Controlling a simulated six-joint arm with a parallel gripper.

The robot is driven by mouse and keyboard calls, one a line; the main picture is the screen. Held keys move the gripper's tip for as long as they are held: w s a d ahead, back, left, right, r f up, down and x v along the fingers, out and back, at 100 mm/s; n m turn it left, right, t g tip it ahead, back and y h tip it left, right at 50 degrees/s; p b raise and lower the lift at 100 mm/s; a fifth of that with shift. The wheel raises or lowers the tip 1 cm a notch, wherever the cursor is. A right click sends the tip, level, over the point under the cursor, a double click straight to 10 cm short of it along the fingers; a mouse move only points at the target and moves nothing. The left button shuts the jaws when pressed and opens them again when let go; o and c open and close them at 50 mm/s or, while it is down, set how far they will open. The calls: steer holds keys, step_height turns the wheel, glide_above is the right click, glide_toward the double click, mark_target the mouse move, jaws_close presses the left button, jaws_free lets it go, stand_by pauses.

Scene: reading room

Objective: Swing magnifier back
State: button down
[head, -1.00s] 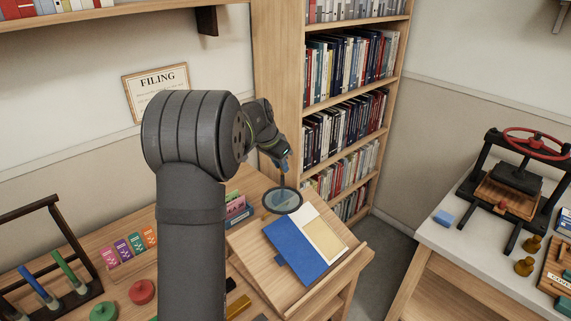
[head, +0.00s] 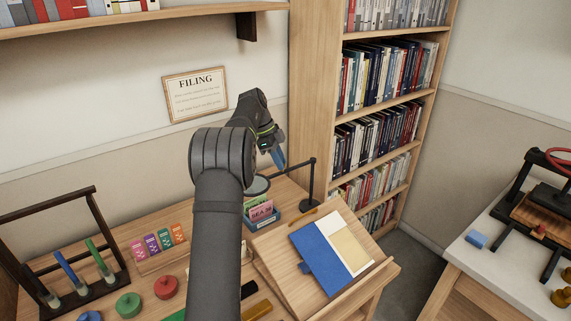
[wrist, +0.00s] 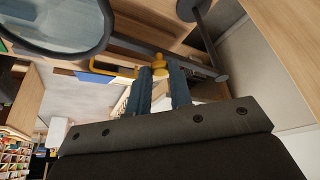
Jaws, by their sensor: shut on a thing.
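The magnifier lens (head: 257,185) is a dark-rimmed round glass at the left end of its arm, partly behind my arm in the head view. The magnifier's black stand (head: 311,184) rises behind the slanted reading board, with the swing arm reaching left from its top. In the wrist view the lens (wrist: 60,25) fills the upper left and the dark swing arm crosses above my fingers. My gripper (wrist: 164,75) is shut on a small yellow knob (wrist: 160,66) by the swing arm. In the head view its blue fingers (head: 279,158) are beside the magnifier arm.
The slanted board (head: 290,275) carries an open blue book (head: 317,258), with no lens over it. A card box (head: 262,217) stands just below the lens. A bookcase (head: 310,100) is close behind. A press (head: 545,200) stands on the right table.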

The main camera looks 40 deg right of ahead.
steer(key=shift+w+d+m+g+y, duration=0.15)
steer(key=shift+w+m, duration=0.4)
steer(key=shift+w, duration=0.1)
steer(key=shift+w+d+m+g+y, duration=0.1)
steer(key=shift+w+m+g+y, duration=0.05)
steer(key=shift+w+m, duration=0.45)
steer(key=c, duration=1.3)
jaws_free()
steer(key=s+d+r, duration=0.3)
steer(key=s+r, duration=0.8)
steer(key=shift+d, duration=0.4)
